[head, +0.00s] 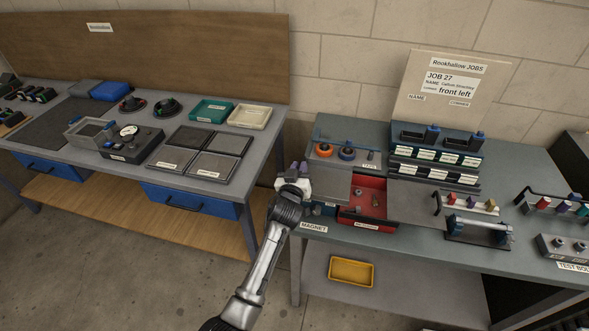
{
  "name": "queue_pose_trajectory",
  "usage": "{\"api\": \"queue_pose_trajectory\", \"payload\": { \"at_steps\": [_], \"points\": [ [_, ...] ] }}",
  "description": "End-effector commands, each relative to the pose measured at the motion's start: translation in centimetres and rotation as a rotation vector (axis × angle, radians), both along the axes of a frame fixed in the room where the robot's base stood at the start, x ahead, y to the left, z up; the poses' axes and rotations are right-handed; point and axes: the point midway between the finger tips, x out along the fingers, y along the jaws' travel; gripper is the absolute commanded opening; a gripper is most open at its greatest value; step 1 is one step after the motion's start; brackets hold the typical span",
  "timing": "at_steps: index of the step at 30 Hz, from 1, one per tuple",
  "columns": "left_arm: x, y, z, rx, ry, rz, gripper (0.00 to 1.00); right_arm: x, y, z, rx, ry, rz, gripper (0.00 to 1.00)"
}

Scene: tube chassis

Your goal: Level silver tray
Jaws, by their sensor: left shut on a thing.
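My left gripper (293,171) is at the left edge of the right bench, beside a flat grey panel (327,184) and an open red drawer or bin (370,199). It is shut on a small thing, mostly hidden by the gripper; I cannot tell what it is. No piece is clearly marked as the silver tray. A dark cradle with a silver bar (480,229) stands on the right bench. My right gripper is not in view.
A job board (450,85) reads "front left". A yellow bin (351,271) sits on the lower shelf.

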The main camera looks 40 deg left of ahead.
Motion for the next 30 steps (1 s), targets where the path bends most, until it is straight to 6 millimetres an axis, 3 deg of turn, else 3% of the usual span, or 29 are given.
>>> {"api": "queue_pose_trajectory", "payload": {
  "at_steps": [5,6,13,23,30],
  "points": [
    [0.0,-0.1,-0.3,-0.005,0.004,-0.001,0.0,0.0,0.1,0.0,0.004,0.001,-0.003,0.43],
    [0.0,-0.1,-0.3,-0.005,0.004,-0.001,0.16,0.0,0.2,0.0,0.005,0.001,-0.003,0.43],
    [0.0,0.0,-0.3,-0.003,0.004,0.0,0.37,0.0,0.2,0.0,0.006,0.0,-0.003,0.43],
    [-0.5,-0.2,-0.2,-0.001,0.004,0.0,0.37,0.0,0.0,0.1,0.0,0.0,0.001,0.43],
    [-4.1,-1.9,-0.2,-0.002,0.005,0.0,0.37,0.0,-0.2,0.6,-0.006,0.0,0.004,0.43]
  ]
}}
